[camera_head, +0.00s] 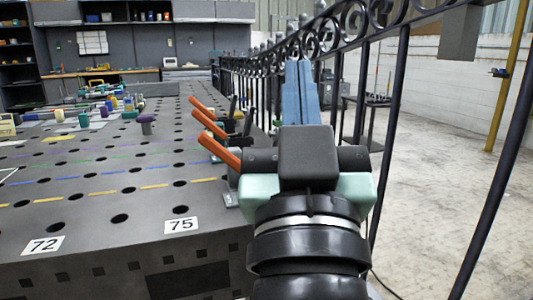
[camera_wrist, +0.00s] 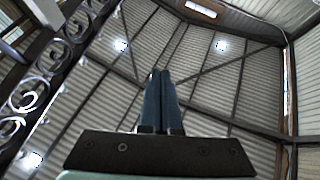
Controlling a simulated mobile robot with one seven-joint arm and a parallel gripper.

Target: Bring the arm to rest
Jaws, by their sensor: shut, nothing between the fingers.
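My gripper (camera_head: 299,92) is in the middle of the head view, with two blue fingers pressed side by side. It points away from the body, beside the scroll-topped black railing (camera_head: 273,56), and nothing is between its fingers. In the wrist view, the fingers of my gripper (camera_wrist: 160,76) are together and point at the ribbed ceiling. The railing's scrolls (camera_wrist: 27,95) show at the left of that view. My wrist and gripper body hide part of the railing and the table's right edge in the head view.
A perforated grey table (camera_head: 90,215) fills the left, with orange-handled clamps (camera_head: 212,135) along its right side close to my gripper. Several small tools lie farther back. Black railing bars (camera_head: 390,130) stand to the right of my arm. Open concrete floor (camera_head: 440,180) lies beyond.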

